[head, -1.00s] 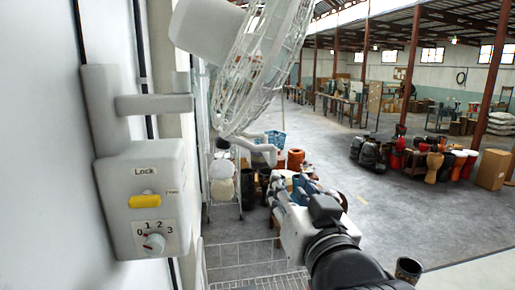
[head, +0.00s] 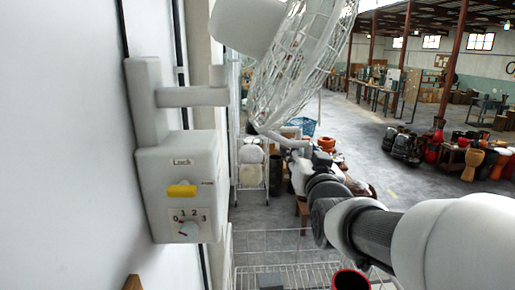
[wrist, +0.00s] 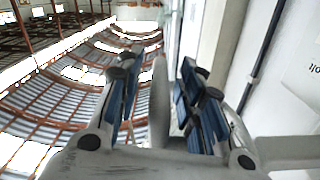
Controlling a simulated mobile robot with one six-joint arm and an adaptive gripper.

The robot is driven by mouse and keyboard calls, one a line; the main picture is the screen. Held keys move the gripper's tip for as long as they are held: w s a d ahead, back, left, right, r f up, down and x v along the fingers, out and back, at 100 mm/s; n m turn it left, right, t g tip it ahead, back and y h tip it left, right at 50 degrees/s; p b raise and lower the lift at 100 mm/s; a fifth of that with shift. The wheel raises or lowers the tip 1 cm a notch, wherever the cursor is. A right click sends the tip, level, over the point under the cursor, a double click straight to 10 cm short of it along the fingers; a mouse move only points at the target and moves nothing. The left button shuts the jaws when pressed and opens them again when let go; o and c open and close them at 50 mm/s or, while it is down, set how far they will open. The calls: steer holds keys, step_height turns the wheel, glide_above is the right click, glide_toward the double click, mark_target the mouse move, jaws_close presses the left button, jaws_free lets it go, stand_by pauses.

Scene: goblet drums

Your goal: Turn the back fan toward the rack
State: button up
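A white wall fan (head: 310,65) with a wire cage hangs at the top centre of the head view; its motor housing (head: 246,24) is cut off by the top edge. A pale handle (head: 284,140) sticks out below the cage. My gripper (head: 306,152) is at the handle's end, small and partly hidden by my arm. In the wrist view my gripper (wrist: 160,105) has its blue-padded fingers apart, with a grey upright bar (wrist: 160,100), seemingly the handle, between them and gaps on both sides. A white wire rack (head: 250,185) holding drums stands below the fan.
A wire-mesh surface (head: 300,272) lies below. Goblet drums (head: 472,162) stand at right. The middle floor is clear.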

steer(key=shift+w, duration=0.35)
steer(key=shift+c, duration=0.2)
jaws_close()
stand_by(0.5)
